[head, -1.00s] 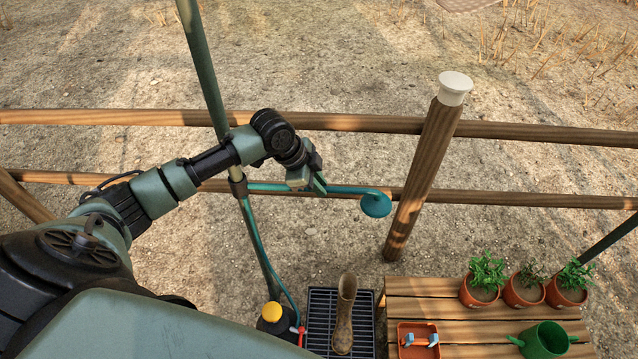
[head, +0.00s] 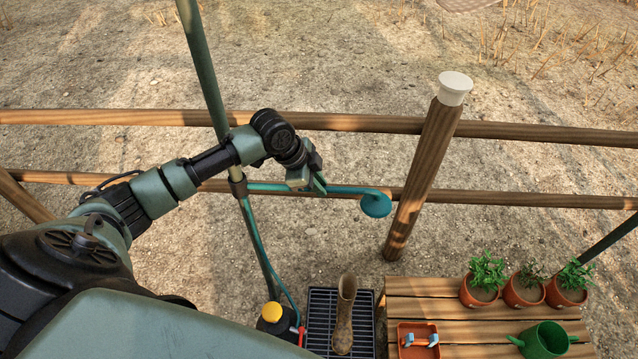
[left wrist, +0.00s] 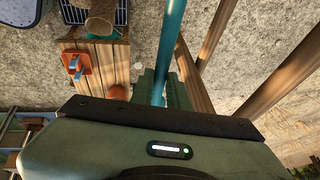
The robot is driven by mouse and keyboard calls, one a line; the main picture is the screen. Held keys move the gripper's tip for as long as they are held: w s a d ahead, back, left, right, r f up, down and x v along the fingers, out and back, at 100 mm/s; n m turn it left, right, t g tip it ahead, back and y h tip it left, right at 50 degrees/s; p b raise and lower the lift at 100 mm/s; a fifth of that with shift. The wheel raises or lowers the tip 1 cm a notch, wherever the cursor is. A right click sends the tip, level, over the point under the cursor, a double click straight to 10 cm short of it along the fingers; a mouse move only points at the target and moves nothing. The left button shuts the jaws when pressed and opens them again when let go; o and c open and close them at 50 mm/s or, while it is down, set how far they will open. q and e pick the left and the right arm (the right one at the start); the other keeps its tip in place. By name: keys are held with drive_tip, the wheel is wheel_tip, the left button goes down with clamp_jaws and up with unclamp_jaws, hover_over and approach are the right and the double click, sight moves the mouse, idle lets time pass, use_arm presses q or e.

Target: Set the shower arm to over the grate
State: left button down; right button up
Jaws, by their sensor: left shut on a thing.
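The teal shower arm (head: 348,189) runs level to the right from a clamp on the green pole (head: 207,75) and ends in a round teal shower head (head: 376,205). My left gripper (head: 318,184) is shut on the shower arm, part way along it. In the left wrist view the shower arm (left wrist: 171,50) passes between the fingers. The dark grate (head: 322,318) lies on the ground below, with a brown boot (head: 345,315) standing on it. In the head view the shower head appears above and slightly right of the grate. My right gripper is not in view.
A wooden bench (head: 440,290) right of the grate holds potted plants (head: 483,278), a green watering can (head: 545,340) and an orange tray (head: 418,340). A yellow-capped container (head: 272,314) stands left of the grate. Wooden rails (head: 345,123) and a post (head: 425,180) stand close by.

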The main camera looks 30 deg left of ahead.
use_arm(q)
drive_tip(key=s+d+m+g+h+p, duration=0.1)
drive_tip(key=s+m+g+p, duration=0.1)
drive_tip(key=s+m+p, duration=0.2)
drive_tip(key=shift+s+d+m+h+p, duration=0.3)
drive_tip(key=shift+s+m, duration=1.3)
drive_tip(key=shift+s, duration=2.6)
drive_tip(key=c, duration=1.4)
unclamp_jaws()
drive_tip(key=shift+o, duration=0.2)
drive_tip(key=shift+a+r, duration=0.1)
